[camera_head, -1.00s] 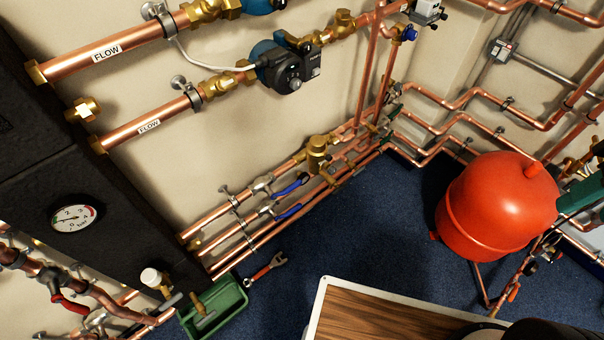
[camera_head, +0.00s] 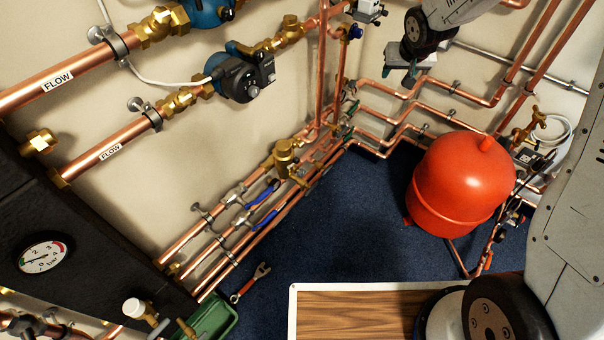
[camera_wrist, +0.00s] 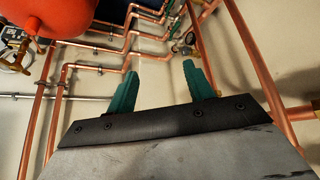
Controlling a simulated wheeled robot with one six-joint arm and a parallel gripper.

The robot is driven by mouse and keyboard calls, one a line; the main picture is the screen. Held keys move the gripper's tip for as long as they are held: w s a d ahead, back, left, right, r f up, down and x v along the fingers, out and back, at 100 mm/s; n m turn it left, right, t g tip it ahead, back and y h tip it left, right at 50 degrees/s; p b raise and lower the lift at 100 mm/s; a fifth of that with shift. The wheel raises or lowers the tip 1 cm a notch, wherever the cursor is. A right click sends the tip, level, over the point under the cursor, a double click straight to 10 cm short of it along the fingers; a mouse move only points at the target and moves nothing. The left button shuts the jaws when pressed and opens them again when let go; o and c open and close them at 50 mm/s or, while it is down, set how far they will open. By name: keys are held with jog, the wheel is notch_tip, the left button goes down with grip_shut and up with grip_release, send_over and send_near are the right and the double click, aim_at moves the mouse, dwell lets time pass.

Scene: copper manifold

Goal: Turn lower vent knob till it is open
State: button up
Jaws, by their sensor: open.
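My gripper (camera_wrist: 160,68) is open and empty in the wrist view, its two green fingers spread wide. Pipes and wall show beyond them, and neither finger touches anything. In the head view my gripper (camera_head: 408,72) hangs at the upper right in front of the wall pipes, partly hidden by my wrist. I cannot tell which fitting is the lower vent knob. A brass tap handle (camera_head: 538,124) stands right of the red tank in the head view. A brass tap (camera_wrist: 13,62) also shows at the left of the wrist view. A brass valve (camera_head: 285,158) sits on the low wall pipes.
A red tank (camera_head: 460,180) stands on the blue floor. A wood-topped panel with a white rim (camera_head: 292,305) is at the bottom. Copper pipes (camera_head: 400,98) run along the walls. A wrench (camera_head: 250,282) and green tray (camera_head: 215,318) lie lower left. Blue floor between is clear.

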jog(key=w+a+f+t+y, duration=0.1)
jog(key=w+a+f, duration=0.1)
jog(key=w+f, duration=0.35)
jog(key=w+a+f+y, duration=0.1)
jog(key=w+a+f, duration=0.1)
jog(key=f, duration=0.7)
jog(key=t+y, duration=0.4)
jog(key=y, duration=0.8)
send_near(303, 174)
jog(key=x, duration=0.3)
jog(key=shift+m+y, duration=0.3)
jog(key=x, duration=0.7)
jog(key=shift+w+a+f, duration=0.2)
jog(key=shift+w+f, duration=0.1)
jog(key=shift+w, duration=0.05)
jog(key=shift+c, duration=0.3)
jog(key=c, duration=0.9)
